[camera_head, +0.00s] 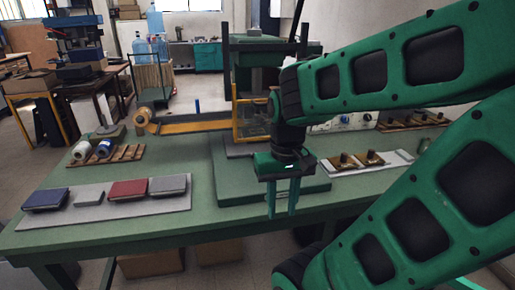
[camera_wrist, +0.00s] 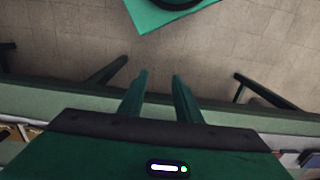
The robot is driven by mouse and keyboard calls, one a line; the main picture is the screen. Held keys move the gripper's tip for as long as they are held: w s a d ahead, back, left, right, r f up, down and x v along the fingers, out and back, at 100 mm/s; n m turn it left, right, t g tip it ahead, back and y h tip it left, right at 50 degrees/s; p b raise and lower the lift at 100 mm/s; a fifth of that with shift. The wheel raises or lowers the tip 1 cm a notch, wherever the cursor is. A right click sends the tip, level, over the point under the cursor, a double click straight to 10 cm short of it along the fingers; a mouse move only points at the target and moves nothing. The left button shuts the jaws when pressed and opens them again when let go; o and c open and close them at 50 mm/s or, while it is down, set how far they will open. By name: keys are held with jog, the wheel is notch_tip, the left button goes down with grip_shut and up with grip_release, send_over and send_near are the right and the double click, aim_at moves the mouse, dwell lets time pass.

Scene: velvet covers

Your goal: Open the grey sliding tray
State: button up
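My gripper (camera_head: 282,214) points down in front of the press, near the front edge of the green table. Its two fingers are apart with nothing between them, and they also show in the wrist view (camera_wrist: 160,78). A press (camera_head: 243,60) with a yellow guard stands at the table's middle. A flat grey slab (camera_head: 236,150) shows at its foot, behind my gripper and partly hidden by my arm. A wide green base block (camera_head: 228,181) lies under it. I cannot tell for sure which part is the grey sliding tray. My gripper appears apart from all of these.
A grey mat (camera_head: 105,220) with several red, blue and grey covers lies on the table (camera_head: 208,222) at left. Rolls (camera_head: 82,150) stand behind it. A light tray (camera_head: 400,157) with stamps lies at right. The wrist view shows bare floor (camera_wrist: 215,55) beyond the table edge.

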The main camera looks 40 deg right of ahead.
jog(key=shift+w+d, duration=0.15)
jog(key=shift+w, duration=0.35)
jog(key=w+d+r+m+t+h, duration=0.2)
jog(key=w+d+m+t+h, duration=0.3)
jog(key=w+d+m, duration=1.5)
jog(key=w+d+f, duration=0.2)
jog(key=f, duration=0.1)
jog(key=w+d+f+n+y, duration=0.1)
jog(key=d+f, duration=0.1)
jog(key=f, duration=0.1)
jog(key=w+d+f+n+t, duration=0.1)
jog(key=w+f, duration=0.1)
jog(key=f, duration=0.1)
jog(key=shift+w+d, duration=0.35)
jog(key=shift+d, duration=0.05)
grip_shut()
